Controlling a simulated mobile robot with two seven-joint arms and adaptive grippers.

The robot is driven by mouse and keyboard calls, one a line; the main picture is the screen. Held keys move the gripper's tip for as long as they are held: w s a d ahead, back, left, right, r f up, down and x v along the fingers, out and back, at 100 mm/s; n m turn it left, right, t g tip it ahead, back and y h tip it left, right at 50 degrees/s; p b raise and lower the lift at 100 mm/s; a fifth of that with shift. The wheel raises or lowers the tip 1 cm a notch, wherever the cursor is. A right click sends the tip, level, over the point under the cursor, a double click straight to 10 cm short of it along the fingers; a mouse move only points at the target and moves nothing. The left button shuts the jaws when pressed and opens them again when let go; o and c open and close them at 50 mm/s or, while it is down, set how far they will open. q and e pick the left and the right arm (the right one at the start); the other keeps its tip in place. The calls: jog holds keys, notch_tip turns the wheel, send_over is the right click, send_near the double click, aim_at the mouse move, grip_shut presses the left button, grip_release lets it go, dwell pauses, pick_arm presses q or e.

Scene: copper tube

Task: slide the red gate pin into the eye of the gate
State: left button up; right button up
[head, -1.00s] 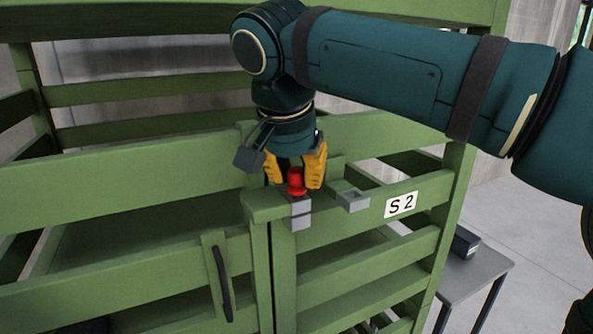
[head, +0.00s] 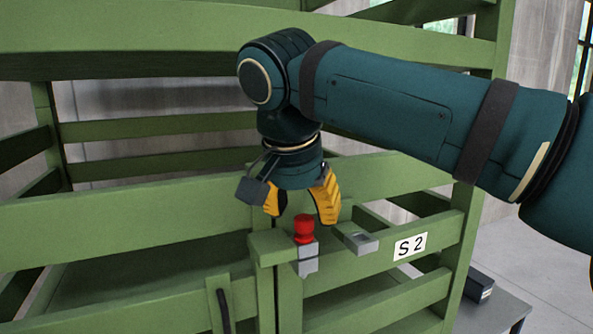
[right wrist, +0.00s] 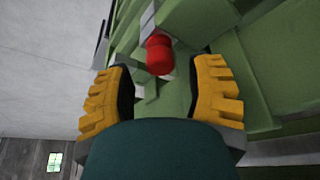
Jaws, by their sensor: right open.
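The red gate pin (head: 303,228) stands upright in a grey bracket (head: 308,257) at the gate's edge, its red head showing above the metal. The bracket hides its lower part, so I cannot tell how deep it sits. My right gripper (head: 300,216) is open and empty just above the pin, its yellow fingers spread to either side. In the right wrist view the red pin head (right wrist: 159,54) shows between and beyond the open fingers, apart from both. My left gripper is not in view.
A second grey bracket (head: 356,238) with an empty square opening sits to the right on the green rail, left of the S 2 label (head: 410,247). Green slatted rails (head: 120,230) surround the area. A grey table (head: 497,312) stands at the lower right.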

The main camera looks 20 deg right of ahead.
jog(key=v, duration=0.9)
jog(key=shift+r, duration=0.2)
jog(key=shift+s+a, duration=0.1)
